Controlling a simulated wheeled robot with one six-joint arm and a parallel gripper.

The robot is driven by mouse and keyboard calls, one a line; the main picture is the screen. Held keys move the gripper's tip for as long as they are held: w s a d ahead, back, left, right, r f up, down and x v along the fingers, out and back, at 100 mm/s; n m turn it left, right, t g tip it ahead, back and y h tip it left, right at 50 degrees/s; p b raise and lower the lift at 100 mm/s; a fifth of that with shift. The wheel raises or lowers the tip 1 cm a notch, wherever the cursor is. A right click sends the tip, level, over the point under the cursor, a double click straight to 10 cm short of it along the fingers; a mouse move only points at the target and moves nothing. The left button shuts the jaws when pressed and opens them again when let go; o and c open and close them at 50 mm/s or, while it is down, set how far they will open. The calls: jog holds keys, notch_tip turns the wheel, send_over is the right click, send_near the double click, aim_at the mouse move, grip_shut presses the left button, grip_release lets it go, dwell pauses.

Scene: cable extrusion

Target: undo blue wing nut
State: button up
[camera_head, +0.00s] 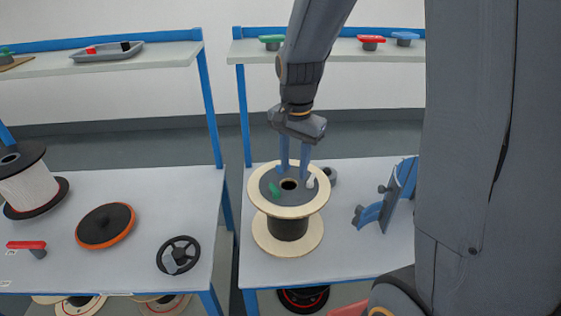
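A blue wing-nut-shaped piece (405,38) lies at the right of the back shelf. My gripper (294,171) points down over a wooden-flanged spool (288,243) that stands upright on the right table. Its two blue fingers are apart, with a gap between them and nothing clearly held. The tips are just above or at the spool's dark top, close to its centre hole (289,185); contact cannot be told. A green piece (275,189) and a white piece (311,181) sit on the spool top beside the hole. No separate blue nut is distinguishable there from the blue fingers.
The shelf also bears a green piece (272,41) and a red piece (371,42). The left table (130,180) holds a white spool, discs and a red-handled part.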

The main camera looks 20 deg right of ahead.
jog(key=w+m, duration=1)
jog(key=w, duration=0.1)
jog(key=shift+f, duration=0.1)
jog(key=shift+w+f, duration=0.1)
jog(key=shift+f, duration=0.4)
notch_tip(320, 180, down, 7)
jog(key=shift+r+p, duration=0.1)
jog(key=shift+p, duration=0.8)
grip_shut()
